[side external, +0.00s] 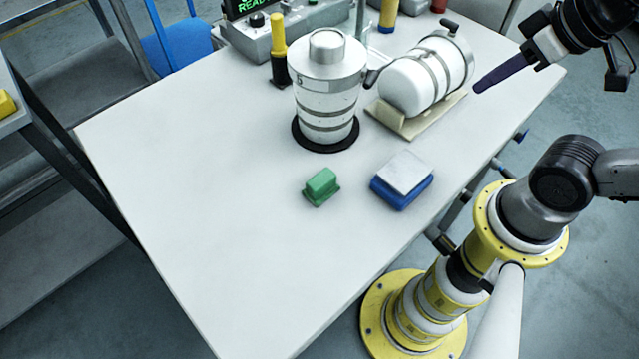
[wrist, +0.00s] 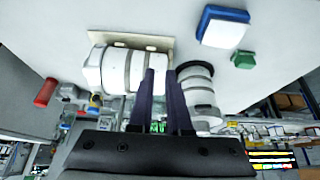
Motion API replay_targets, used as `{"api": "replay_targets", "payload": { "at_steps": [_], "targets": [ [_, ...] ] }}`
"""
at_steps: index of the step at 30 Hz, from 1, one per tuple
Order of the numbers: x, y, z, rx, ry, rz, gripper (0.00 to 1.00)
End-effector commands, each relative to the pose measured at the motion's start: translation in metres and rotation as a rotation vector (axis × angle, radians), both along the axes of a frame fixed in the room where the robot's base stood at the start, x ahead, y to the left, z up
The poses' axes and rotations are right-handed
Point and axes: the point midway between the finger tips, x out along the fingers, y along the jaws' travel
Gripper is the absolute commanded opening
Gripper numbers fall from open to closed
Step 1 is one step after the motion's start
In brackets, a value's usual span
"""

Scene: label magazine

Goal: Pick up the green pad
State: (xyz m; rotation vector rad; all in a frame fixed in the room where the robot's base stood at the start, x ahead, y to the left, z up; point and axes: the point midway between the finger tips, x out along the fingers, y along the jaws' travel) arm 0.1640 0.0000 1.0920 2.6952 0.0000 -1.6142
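The green pad (side external: 321,186) is a small green block lying on the white table, left of a blue block with a pale top. It also shows in the wrist view (wrist: 243,59), at the upper right. My gripper (side external: 478,90) is high at the right in the side view, well away from the pad and near the lying cylinder. In the wrist view its two dark fingers (wrist: 161,74) stand apart with nothing between them.
The blue block with a pale top (side external: 402,180) sits close to the pad's right. A striped upright canister (side external: 328,95) stands behind the pad, and a white cylinder lies on a beige cradle (side external: 415,118). The table's left and front are clear.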

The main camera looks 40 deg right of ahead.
Motion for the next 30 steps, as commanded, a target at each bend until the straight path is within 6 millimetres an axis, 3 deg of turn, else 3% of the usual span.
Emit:
{"api": "replay_targets", "payload": {
  "at_steps": [1,11,24,30],
  "targets": [
    [0.000,0.000,0.000,0.000,0.000,0.000,0.27],
    [0.000,0.000,0.000,0.000,0.000,0.000,0.85],
    [-0.002,0.000,0.001,-0.042,0.011,0.081,0.85],
    [0.021,0.006,0.033,-0.158,0.034,0.341,0.85]
  ]
}}
